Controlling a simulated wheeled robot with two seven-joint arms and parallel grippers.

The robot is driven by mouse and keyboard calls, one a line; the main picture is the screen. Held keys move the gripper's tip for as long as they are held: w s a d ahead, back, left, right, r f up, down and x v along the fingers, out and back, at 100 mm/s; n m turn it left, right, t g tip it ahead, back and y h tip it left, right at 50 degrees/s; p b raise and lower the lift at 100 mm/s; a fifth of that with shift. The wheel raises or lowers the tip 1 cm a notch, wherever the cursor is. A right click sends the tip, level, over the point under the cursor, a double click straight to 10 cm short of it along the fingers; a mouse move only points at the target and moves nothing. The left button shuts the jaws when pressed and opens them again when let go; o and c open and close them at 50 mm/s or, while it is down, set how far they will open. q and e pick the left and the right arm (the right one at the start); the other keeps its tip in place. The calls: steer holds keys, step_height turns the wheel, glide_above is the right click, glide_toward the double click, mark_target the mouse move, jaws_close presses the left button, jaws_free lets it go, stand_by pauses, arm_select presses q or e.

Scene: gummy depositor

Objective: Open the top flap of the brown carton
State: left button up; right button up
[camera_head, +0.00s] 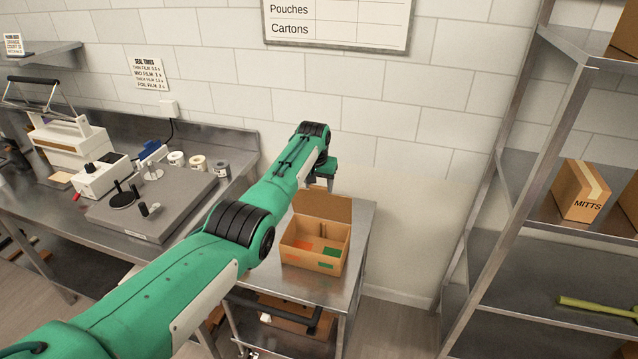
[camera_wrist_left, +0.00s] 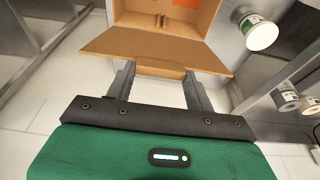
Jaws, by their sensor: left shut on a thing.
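The brown carton (camera_head: 314,256) stands on a small metal cart, with its top flap (camera_head: 323,206) raised at the back and the inside showing. In the left wrist view the flap (camera_wrist_left: 150,43) spreads in front of the carton's opening (camera_wrist_left: 165,17). The left gripper (camera_wrist_left: 159,72) is shut on the flap, with a narrow tab of it between the fingers. My right gripper is not in view.
The metal cart (camera_head: 358,222) has a little bare top around the carton. A steel bench (camera_head: 180,215) with a sealer and several rolls stands to the left. A metal rack (camera_head: 545,165) with a MITTS box (camera_head: 580,192) stands to the right. A tiled wall is behind.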

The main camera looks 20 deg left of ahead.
arm_select(q)
steer(key=shift+w, duration=0.1)
steer(key=shift+w+f, duration=0.15)
steer(key=shift+f, duration=0.05)
steer(key=shift+w, duration=0.1)
steer(key=shift+r, duration=0.1)
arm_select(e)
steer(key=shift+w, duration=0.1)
